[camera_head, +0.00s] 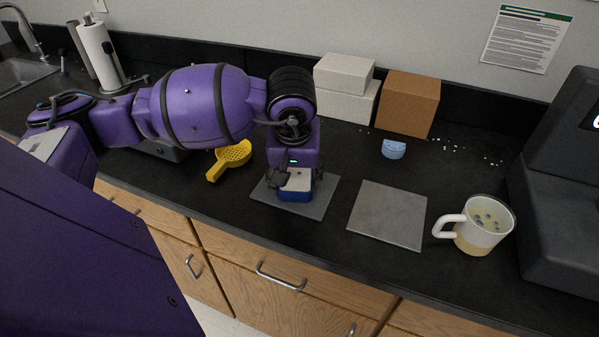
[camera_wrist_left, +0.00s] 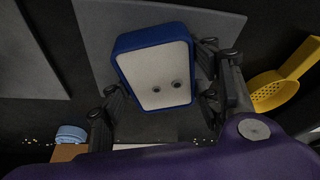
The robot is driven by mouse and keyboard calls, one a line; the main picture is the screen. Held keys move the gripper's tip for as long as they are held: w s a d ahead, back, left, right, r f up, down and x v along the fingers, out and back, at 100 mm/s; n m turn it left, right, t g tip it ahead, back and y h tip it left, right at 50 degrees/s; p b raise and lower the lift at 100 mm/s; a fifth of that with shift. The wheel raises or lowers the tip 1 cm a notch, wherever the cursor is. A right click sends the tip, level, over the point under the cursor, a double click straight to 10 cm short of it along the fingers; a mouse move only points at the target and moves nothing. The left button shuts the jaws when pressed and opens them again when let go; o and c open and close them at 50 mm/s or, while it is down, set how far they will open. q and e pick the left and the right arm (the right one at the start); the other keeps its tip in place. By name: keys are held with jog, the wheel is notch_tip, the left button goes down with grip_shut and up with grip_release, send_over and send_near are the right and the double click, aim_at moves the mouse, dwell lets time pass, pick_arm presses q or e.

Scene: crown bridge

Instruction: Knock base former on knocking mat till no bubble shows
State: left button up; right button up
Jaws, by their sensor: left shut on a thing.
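The base former (camera_head: 295,193) is a blue box filled with a white material. My left gripper (camera_head: 296,181) is shut on it, with one finger at each side. In the left wrist view the base former (camera_wrist_left: 140,62) shows its white top with two dark round spots, which may be bubbles or holes. The left gripper (camera_wrist_left: 162,85) also shows there around the blue walls. The grey knocking mat (camera_head: 318,200) lies under the base former. I cannot tell whether the former touches the mat. My right gripper is not in view.
A second grey square plate (camera_head: 388,214) lies to the right. A mug (camera_head: 478,225) stands beyond it near a dark machine (camera_head: 565,170). A yellow strainer (camera_head: 232,158) lies left of the mat. A light-blue piece (camera_head: 393,149) and boxes (camera_head: 407,103) stand behind.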

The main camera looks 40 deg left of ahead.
pick_arm(q)
jog(key=shift+r, duration=0.15)
jog(key=shift+c, duration=0.7)
jog(key=shift+r+p, duration=0.75)
jog(key=shift+r, duration=1.05)
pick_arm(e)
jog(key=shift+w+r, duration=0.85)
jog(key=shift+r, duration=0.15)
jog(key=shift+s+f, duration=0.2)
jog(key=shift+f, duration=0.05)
pick_arm(q)
jog(key=shift+f, duration=0.2)
notch_tip(320, 180, down, 4)
jog(key=b, duration=0.3)
jog(key=shift+r, duration=0.35)
jog(key=shift+c, duration=0.7)
jog(key=shift+w+r+p, duration=0.1)
jog(key=shift+r+p, duration=0.2)
jog(key=shift+r, duration=0.05)
jog(key=shift+r+p, duration=0.45)
jog(key=shift+r, duration=0.95)
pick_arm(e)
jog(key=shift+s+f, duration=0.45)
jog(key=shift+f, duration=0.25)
